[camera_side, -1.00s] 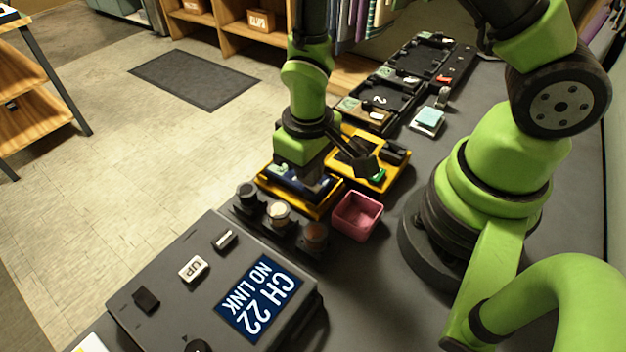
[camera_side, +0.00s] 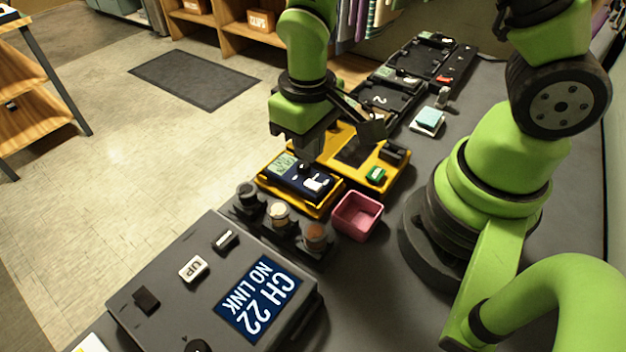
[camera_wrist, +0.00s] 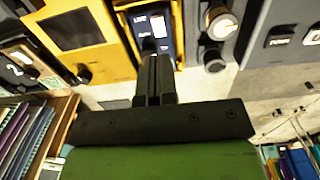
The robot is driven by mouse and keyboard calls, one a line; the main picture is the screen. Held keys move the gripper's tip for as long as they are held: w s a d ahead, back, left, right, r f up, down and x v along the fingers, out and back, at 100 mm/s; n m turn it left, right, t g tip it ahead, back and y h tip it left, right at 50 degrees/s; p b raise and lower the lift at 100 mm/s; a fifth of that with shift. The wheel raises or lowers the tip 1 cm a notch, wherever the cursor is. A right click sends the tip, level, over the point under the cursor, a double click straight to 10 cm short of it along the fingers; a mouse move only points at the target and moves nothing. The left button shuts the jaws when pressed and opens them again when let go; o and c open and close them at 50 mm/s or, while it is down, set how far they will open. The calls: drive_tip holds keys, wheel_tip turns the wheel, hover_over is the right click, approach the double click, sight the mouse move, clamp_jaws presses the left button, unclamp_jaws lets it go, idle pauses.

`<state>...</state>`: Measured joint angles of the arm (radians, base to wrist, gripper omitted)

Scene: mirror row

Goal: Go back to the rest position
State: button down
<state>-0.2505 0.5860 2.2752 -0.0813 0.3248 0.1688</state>
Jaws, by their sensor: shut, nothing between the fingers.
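My gripper (camera_side: 307,155) is above the near yellow tray (camera_side: 321,211), which holds a dark blue device with a pale green screen and white buttons (camera_side: 316,184). In the wrist view my gripper's fingers (camera_wrist: 154,60) are together with nothing between them, pointing at the dark blue device (camera_wrist: 152,24). In the side view there is a gap between my gripper and the device's white buttons, though the exact height is hard to judge.
A second yellow unit (camera_side: 395,165) with a green button adjoins it. A pink open bin (camera_side: 357,215) and a row of round knobs (camera_side: 279,213) stand close by. A grey console (camera_side: 180,300) reads "CH 22 NO LINK". Black trays (camera_side: 405,88) lie farther back.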

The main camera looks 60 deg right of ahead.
drive_tip(key=shift+r, duration=0.75)
drive_tip(key=shift+r, duration=0.2)
drive_tip(key=s+d+r+m+t+y, duration=0.1)
drive_tip(key=s+r+m+t, duration=0.1)
drive_tip(key=r, duration=0.7)
drive_tip(key=s+d+r+m+t+y, duration=0.1)
drive_tip(key=s+r+t, duration=0.4)
drive_tip(key=r, duration=0.5)
drive_tip(key=shift+s+d+r+m, duration=0.25)
drive_tip(key=shift+s+d+m, duration=0.35)
drive_tip(key=shift+s, duration=0.5)
